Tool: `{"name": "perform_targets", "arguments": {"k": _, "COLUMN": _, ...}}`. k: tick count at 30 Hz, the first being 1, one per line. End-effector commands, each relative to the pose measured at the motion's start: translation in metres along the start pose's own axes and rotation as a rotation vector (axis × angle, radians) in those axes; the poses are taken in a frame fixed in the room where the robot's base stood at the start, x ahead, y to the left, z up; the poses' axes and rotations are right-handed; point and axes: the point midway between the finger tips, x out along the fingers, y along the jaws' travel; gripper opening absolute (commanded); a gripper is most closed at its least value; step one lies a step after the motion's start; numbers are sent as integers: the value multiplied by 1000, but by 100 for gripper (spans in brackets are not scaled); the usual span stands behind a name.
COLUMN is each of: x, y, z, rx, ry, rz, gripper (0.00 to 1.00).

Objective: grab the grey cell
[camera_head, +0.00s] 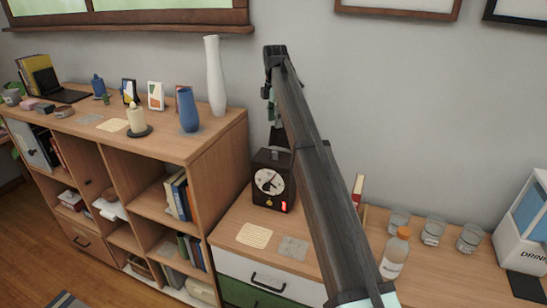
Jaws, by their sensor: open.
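I cannot surely make out a grey cell. Two flat grey squares show: one (293,247) lies on the low right cabinet beside a cream square (254,235), and another (91,118) lies on the taller left cabinet. A small dark grey item (45,108) also sits near that cabinet's left end, too small to identify. My gripper (279,138) hangs at the end of my arm, just above and behind the black clock, partly hidden by my arm. It is open, and I see nothing held in it.
On the taller cabinet (205,146) stand a white vase (214,76), a blue vase (188,110), a candle (136,119) and a laptop (60,92). The black clock (271,184), an orange-capped bottle (394,255), glass jars (433,232) and a white dispenser (522,225) stand lower right.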

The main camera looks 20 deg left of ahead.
Motion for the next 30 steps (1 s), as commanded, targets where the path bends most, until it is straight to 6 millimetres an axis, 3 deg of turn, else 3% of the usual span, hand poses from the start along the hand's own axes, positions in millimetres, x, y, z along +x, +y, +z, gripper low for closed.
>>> {"name": "perform_targets", "arguments": {"k": 6, "x": 42, "y": -2, "z": -1, "rx": 1, "ry": 1, "rz": -3, "gripper": 54}}
{"name": "perform_targets", "arguments": {"k": 12, "x": 72, "y": -1, "z": 0, "rx": 1, "ry": 1, "rz": -1, "gripper": 54}}
{"name": "perform_targets", "arguments": {"k": 22, "x": 88, "y": -2, "z": -1, "rx": 2, "ry": 1, "rz": -1, "gripper": 54}}
{"name": "perform_targets", "arguments": {"k": 30, "x": 123, "y": -3, "z": -1, "rx": 2, "ry": 1, "rz": -2, "gripper": 54}}
